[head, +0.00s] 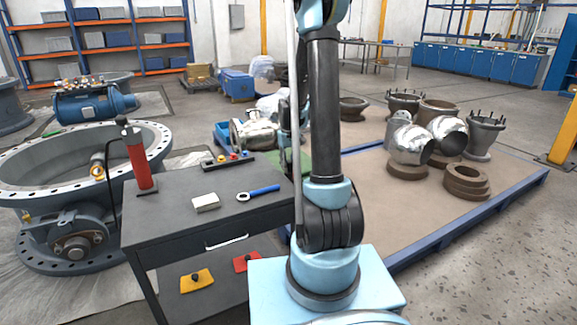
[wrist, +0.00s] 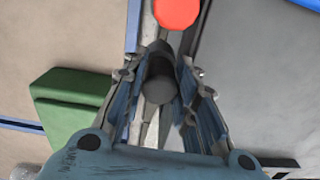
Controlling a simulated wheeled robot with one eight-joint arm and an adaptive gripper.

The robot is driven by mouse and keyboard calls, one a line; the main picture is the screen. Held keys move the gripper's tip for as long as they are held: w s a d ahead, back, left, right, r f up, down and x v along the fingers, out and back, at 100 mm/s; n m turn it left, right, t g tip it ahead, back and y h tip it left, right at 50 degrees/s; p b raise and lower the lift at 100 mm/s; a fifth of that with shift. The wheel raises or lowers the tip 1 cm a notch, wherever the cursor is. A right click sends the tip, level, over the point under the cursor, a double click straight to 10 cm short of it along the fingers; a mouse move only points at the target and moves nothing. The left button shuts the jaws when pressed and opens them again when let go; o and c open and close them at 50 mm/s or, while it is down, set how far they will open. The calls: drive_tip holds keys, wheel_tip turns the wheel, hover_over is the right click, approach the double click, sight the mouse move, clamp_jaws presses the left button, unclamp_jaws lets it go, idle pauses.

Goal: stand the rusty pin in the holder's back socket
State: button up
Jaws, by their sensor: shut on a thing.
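In the wrist view my gripper (wrist: 162,62) is shut on a dark cylindrical pin (wrist: 160,82), seen nearly end-on between the fingers. The pin looks dark grey to black; I cannot make out rust on it. In the head view the gripper and pin are mostly hidden behind my arm. A low dark holder (head: 212,165) with red, blue and yellow knobs stands at the back of the dark workbench (head: 150,215). I cannot tell its back socket apart. A round red top (wrist: 177,12) shows just beyond the fingertips in the wrist view.
A green block (wrist: 70,104) lies left of the gripper in the wrist view. Metal valve parts (head: 411,145) stand on a low platform at right.

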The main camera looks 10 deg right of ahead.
drive_tip(key=o, duration=1.1)
drive_tip(key=o, duration=0.5)
drive_tip(key=shift+r, duration=3.5)
